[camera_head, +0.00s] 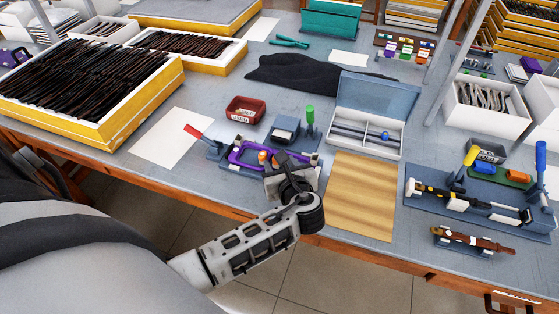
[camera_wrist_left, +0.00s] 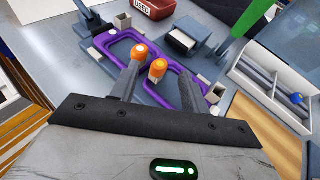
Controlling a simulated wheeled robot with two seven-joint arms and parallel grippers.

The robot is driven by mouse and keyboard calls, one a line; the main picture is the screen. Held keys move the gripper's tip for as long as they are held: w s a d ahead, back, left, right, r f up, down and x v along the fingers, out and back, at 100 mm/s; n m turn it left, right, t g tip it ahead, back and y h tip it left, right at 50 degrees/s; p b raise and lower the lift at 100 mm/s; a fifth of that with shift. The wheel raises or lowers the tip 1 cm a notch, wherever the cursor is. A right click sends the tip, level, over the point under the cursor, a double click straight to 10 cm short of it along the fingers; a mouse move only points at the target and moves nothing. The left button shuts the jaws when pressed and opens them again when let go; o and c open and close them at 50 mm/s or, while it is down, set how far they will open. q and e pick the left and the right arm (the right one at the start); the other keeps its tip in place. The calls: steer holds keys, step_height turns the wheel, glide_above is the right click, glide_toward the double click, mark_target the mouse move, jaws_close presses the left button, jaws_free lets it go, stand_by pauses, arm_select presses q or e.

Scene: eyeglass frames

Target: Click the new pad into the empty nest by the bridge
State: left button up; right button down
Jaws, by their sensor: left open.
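The purple eyeglass frame (camera_head: 238,157) lies in a fixture on the bench, and shows in the left wrist view (camera_wrist_left: 120,48). Two small orange-topped pieces stand near its bridge: a rounder one (camera_wrist_left: 141,50) and a smaller one (camera_wrist_left: 158,68). I cannot tell which is the new pad, and the empty nest cannot be made out. My left gripper (camera_wrist_left: 160,82) is open over the frame, one finger on each side of the smaller orange piece; I cannot tell if they touch it. In the head view this gripper (camera_head: 283,168) hides the frame's right part. My right gripper is not in view.
A red tray marked USED (camera_head: 245,110) and a small grey block (camera_head: 285,129) stand behind the fixture. A red-handled clamp (camera_head: 194,131) and a green-handled clamp (camera_head: 310,116) flank it. An open grey case (camera_head: 372,112) and wooden mat (camera_head: 360,195) are to the right.

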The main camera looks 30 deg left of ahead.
arm_select(q)
steer(key=shift+v, duration=2.5)
